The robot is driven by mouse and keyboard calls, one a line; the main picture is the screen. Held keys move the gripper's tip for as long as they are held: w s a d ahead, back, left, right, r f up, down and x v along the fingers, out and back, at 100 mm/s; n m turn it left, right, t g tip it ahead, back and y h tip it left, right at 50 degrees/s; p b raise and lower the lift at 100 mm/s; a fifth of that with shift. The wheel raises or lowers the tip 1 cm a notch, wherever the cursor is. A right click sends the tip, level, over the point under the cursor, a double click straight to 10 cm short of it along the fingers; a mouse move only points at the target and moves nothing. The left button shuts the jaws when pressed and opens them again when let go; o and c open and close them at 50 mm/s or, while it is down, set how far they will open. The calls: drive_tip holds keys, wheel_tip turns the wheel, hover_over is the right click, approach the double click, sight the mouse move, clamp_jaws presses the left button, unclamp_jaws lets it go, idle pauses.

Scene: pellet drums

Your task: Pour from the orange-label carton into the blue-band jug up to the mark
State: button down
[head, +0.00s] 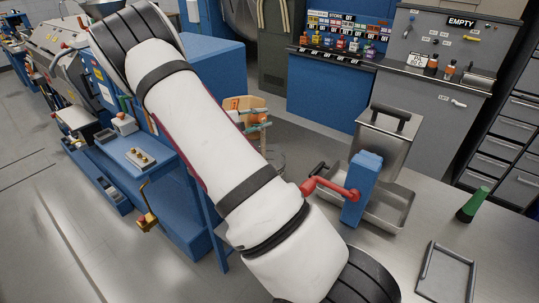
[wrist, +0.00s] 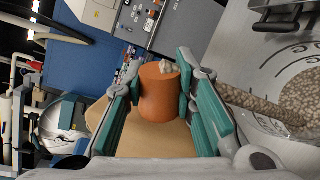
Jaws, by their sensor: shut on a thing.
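The orange-label carton (wrist: 158,95) shows its orange face between the teal fingers of my gripper (wrist: 160,105), which is shut on it. Its tan part lies below in the wrist view. In the head view the tan carton (head: 243,103) is tilted behind my arm, with a teal finger of my gripper (head: 257,126) across it. Tan pellets (wrist: 262,106) show in a band right of the fingers in the wrist view. A clear vessel (wrist: 283,145), perhaps the jug, surrounds part of them. I cannot make out its blue band, mark or fill level.
A blue crank device (head: 362,190) with a red handle stands by a steel hopper (head: 388,142) on the grey bench. Blue machinery (head: 150,165) stands left of my arm.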

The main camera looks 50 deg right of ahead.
drive_tip(key=shift+m+p, duration=0.3)
drive_tip(key=shift+m, duration=0.1)
idle(1.9)
drive_tip(key=shift+w+n+b, duration=0.1)
drive_tip(key=shift+n+b, duration=0.65)
drive_tip(key=shift+n, duration=0.05)
drive_tip(key=shift+w+r+n, duration=0.1)
drive_tip(key=shift+r+n, duration=0.3)
drive_tip(key=shift+n, duration=0.3)
drive_tip(key=shift+s+r+n+g, duration=0.3)
drive_tip(key=shift+r+n, duration=0.3)
drive_tip(key=shift+r, duration=0.2)
drive_tip(key=shift+w+r, duration=0.1)
drive_tip(key=shift+r, duration=0.3)
drive_tip(key=shift+w+d+r+n+g+h+b, duration=0.2)
drive_tip(key=shift+w+r+n+b, duration=0.35)
drive_tip(key=shift+w+r+n, duration=0.75)
drive_tip(key=shift+w+d+r+n+g+h+b, duration=0.2)
drive_tip(key=shift+w+r+n+b, duration=0.45)
drive_tip(key=shift+r+n, duration=1.1)
drive_tip(key=shift+w+d+r+n+g+h+b, duration=0.15)
drive_tip(key=shift+w+r+n+b, duration=0.3)
drive_tip(key=shift+w+r+n, duration=0.85)
drive_tip(key=shift+s+r, duration=0.2)
drive_tip(key=shift+r, duration=0.2)
